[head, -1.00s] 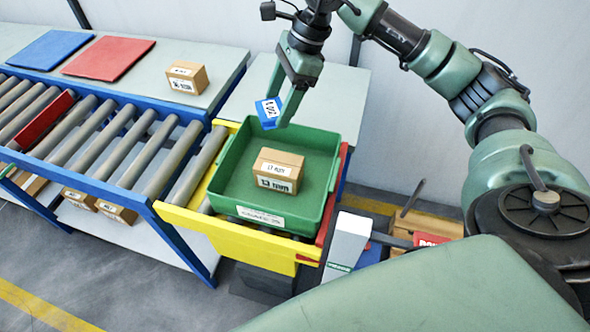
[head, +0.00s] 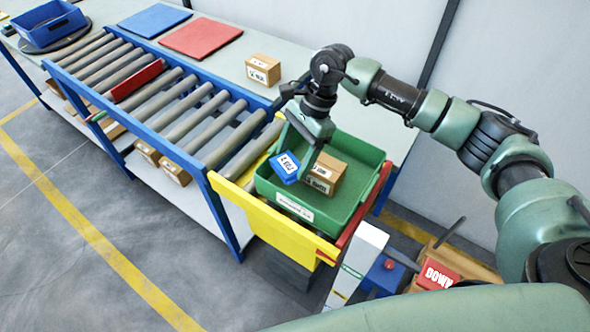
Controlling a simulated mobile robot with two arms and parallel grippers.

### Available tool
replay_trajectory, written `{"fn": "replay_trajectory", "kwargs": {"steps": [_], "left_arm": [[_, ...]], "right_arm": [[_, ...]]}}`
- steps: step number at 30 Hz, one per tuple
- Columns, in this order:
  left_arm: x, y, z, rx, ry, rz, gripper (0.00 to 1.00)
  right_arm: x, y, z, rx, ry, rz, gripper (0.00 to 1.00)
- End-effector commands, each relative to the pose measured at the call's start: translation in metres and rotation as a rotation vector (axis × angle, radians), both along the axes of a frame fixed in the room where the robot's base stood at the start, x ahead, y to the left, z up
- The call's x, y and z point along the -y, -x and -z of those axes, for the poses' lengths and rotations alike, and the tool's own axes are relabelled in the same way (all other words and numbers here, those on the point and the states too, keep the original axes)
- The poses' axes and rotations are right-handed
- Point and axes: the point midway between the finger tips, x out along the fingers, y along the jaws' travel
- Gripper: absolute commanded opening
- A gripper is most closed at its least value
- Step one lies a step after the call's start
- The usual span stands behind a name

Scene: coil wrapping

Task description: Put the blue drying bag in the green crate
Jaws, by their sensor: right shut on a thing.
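The blue drying bag (head: 286,167) is a small blue packet with a white label. My right gripper (head: 297,166) is shut on it and holds it low inside the green crate (head: 345,152), at the crate's left part. A brown box (head: 326,176) sits in the crate just right of the bag. I cannot tell whether the bag touches the crate floor or the box. My left gripper is not in view.
The crate stands at the end of the roller conveyor (head: 205,115), by a yellow side plate (head: 262,222). Another brown box (head: 262,70) stands on the back table, near a red mat (head: 201,37) and a blue mat (head: 155,20). A blue bin (head: 48,25) is at far left.

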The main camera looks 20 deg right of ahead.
Motion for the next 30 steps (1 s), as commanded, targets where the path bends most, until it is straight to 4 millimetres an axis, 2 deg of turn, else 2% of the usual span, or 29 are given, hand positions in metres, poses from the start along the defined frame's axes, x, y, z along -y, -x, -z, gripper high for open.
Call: {"fn": "replay_trajectory", "kwargs": {"steps": [3, 11, 16, 27, 28, 29, 30], "left_arm": [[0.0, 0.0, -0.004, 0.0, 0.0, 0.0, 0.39], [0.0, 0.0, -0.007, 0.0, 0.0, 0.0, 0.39], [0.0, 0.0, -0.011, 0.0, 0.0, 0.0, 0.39], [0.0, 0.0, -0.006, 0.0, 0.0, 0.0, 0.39], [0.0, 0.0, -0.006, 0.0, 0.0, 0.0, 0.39], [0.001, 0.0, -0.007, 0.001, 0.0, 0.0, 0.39], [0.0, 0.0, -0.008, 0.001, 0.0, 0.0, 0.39]], "right_arm": [[0.0, 0.0, 0.016, -0.001, 0.0, 0.001, 0.25], [0.0, 0.001, 0.037, -0.002, 0.0, 0.0, 0.25], [0.0, 0.0, 0.062, -0.002, 0.0, 0.001, 0.25], [0.0, 0.0, 0.07, 0.001, 0.0, 0.0, 0.25], [0.0, 0.0, 0.07, 0.001, 0.0, 0.001, 0.7], [0.0, 0.0, 0.069, 0.001, 0.0, 0.001, 0.77], [0.0, 0.0, 0.068, 0.001, 0.0, 0.001, 0.77]]}}
